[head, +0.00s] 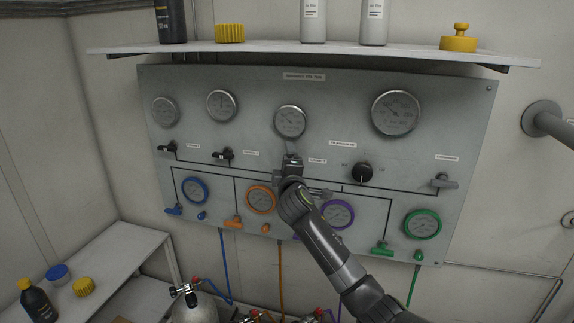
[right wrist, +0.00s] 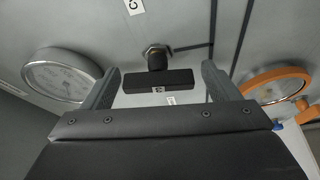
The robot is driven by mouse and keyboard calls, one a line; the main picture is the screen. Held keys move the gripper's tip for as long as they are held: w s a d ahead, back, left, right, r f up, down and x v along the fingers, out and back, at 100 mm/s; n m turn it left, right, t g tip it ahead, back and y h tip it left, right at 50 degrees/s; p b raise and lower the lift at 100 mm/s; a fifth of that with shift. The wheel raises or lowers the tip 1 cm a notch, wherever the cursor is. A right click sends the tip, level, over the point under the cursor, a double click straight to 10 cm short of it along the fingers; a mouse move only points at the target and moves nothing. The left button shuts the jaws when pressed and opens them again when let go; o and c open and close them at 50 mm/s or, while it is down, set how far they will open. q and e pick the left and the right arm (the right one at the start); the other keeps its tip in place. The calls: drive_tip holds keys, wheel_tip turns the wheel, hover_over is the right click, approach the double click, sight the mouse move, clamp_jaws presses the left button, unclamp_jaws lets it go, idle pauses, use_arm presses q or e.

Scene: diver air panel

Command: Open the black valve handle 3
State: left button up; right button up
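The black valve handle 3 (right wrist: 158,82) is a short black bar with a small "3" tag, in front of a hex nut on the panel. In the right wrist view it lies crosswise between my right gripper's fingers (right wrist: 161,72), with a gap on each side. My right gripper (head: 291,160) is open and close to the panel. In the head view it hides handle 3, beside a small label (head: 317,161). I cannot tell how deep the bar sits between the fingers. My left gripper is not in view.
Two similar black handles (head: 222,154) are to the left, a black knob (head: 362,172) to the right. Round gauges (head: 290,121) sit above, coloured gauges and levers (head: 261,199) below. A shelf (head: 315,48) juts out above the panel. Cylinders (head: 194,305) stand below.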

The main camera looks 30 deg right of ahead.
drive_tip(key=b+v, duration=0.6)
drive_tip(key=v, duration=1.1)
drive_tip(key=shift+s+a, duration=0.15)
drive_tip(key=shift+s, duration=0.05)
drive_tip(key=shift+f, duration=0.15)
